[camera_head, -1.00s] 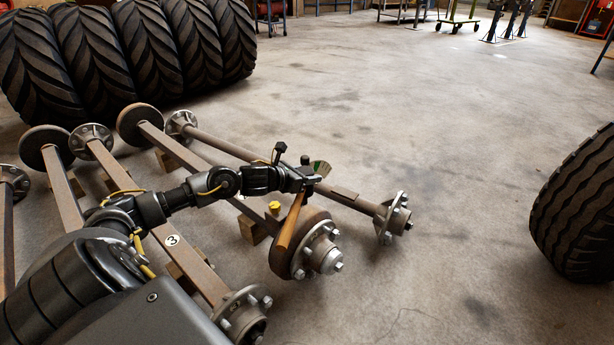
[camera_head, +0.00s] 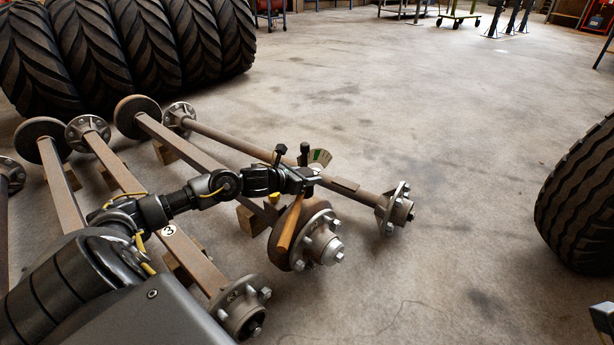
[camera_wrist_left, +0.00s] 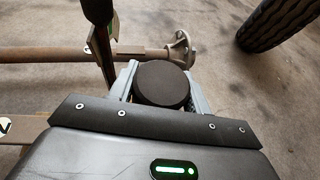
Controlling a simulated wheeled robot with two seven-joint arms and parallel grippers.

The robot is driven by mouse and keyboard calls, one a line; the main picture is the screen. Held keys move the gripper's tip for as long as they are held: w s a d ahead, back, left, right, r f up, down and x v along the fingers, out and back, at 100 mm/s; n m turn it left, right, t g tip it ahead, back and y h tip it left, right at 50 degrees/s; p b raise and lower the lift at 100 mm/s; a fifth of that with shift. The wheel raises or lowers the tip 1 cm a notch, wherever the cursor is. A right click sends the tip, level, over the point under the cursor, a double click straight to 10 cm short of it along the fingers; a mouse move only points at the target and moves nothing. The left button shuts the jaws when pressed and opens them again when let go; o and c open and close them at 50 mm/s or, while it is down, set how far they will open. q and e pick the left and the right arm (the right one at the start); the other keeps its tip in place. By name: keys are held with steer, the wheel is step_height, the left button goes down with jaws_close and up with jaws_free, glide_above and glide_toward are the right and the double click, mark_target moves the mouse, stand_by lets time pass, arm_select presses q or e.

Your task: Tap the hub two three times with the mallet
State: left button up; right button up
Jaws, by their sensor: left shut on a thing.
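My left gripper (camera_head: 308,180) is shut on the mallet, whose wooden handle (camera_head: 287,229) slants down from it in the head view. In the left wrist view a dark round part (camera_wrist_left: 162,84) shows between the two grey fingers; I cannot tell which part of the mallet it is. The hub with a rusty drum and studs (camera_head: 323,244), on the middle axle, lies just behind and right of the handle. The handle overlaps the drum in the picture; I cannot tell whether they touch. A "2" (camera_wrist_left: 5,127) marks an axle beam in the left wrist view.
Another hub (camera_head: 397,209) stands to the right, and one on the axle marked 3 (camera_head: 242,306) stands nearer. Big tyres (camera_head: 125,45) line the back left; another tyre (camera_head: 582,205) is at right. A grey part (camera_head: 604,318), possibly mine, shows at the lower right edge. Open floor lies beyond.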

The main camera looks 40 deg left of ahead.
arm_select(q)
steer(key=shift+r, duration=0.1)
step_height(320, 180, down, 5)
steer(key=b, duration=0.4)
steer(key=shift+r, duration=0.25)
steer(key=shift+c, duration=0.7)
step_height(320, 180, up, 5)
steer(key=p, duration=0.4)
steer(key=shift+s, duration=0.15)
steer(key=shift+f, duration=0.15)
step_height(320, 180, down, 6)
steer(key=b, duration=0.5)
steer(key=shift+r+p, duration=0.35)
steer(key=shift+r, duration=0.25)
jaws_close()
steer(key=shift+r+p, duration=1.75)
steer(key=shift+r, duration=0.65)
